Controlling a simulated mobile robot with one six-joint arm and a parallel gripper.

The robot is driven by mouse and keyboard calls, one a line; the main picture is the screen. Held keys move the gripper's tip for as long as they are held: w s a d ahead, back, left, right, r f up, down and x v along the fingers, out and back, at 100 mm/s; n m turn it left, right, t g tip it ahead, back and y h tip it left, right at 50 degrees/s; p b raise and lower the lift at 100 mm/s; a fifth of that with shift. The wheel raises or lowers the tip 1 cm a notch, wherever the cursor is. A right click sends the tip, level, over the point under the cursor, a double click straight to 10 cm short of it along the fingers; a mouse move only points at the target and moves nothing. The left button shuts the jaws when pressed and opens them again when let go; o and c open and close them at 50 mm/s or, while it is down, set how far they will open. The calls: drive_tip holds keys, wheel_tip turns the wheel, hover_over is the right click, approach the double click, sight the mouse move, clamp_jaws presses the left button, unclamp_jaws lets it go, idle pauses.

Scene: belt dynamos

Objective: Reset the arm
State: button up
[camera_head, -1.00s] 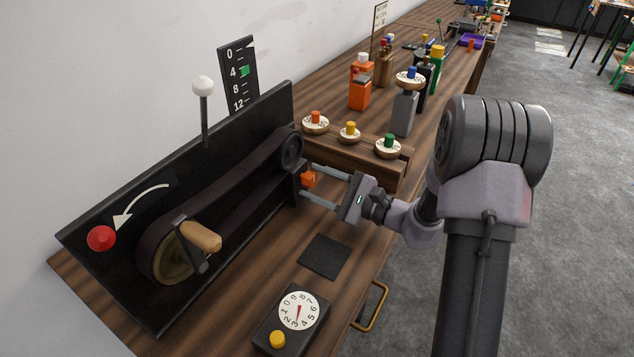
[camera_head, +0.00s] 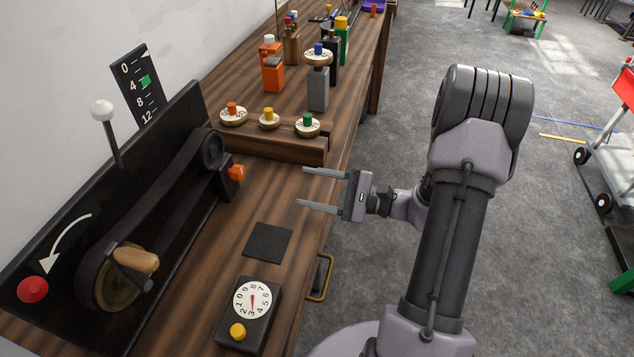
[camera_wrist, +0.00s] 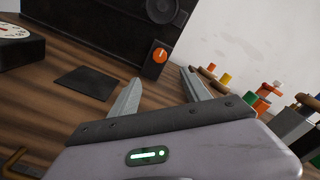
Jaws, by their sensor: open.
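My gripper (camera_head: 321,189) is open and empty, held over the right edge of the wooden bench (camera_head: 275,202) in the head view. Its two fingers point left toward the belt machine (camera_head: 165,190) and are clear of it. The machine's orange knob (camera_head: 236,172) sits a short way left of the fingertips. In the wrist view, the fingers (camera_wrist: 158,88) are spread, with the orange knob (camera_wrist: 159,56) beyond the gap between them. My arm reaches in from the lower right.
A dial box (camera_head: 248,312) and a dark square pad (camera_head: 268,242) lie on the bench below my gripper. A rack with three knobbed discs (camera_head: 268,143) and several coloured bottles stand behind. A brass handle (camera_head: 322,278) juts from the bench front.

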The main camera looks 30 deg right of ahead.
drive_tip(key=shift+s+d, duration=0.5)
drive_tip(key=shift+s, duration=0.05)
drive_tip(key=s+a+r+n+g+h, duration=0.1)
drive_tip(key=s+a+r+n+g, duration=0.3)
drive_tip(key=a, duration=0.4)
drive_tip(key=s+a+r+n+g+h, duration=0.1)
drive_tip(key=s+a+r+n+g, duration=0.3)
drive_tip(key=a+g, duration=0.35)
drive_tip(key=s+a+r+n+t+h, duration=0.1)
drive_tip(key=s+r+n+t+h, duration=0.3)
drive_tip(key=s+h, duration=0.4)
drive_tip(key=s+r+n, duration=0.1)
drive_tip(key=n, duration=0.1)
drive_tip(key=shift+n+h, duration=0.4)
drive_tip(key=shift+r+t, duration=0.1)
drive_tip(key=shift+t, duration=0.15)
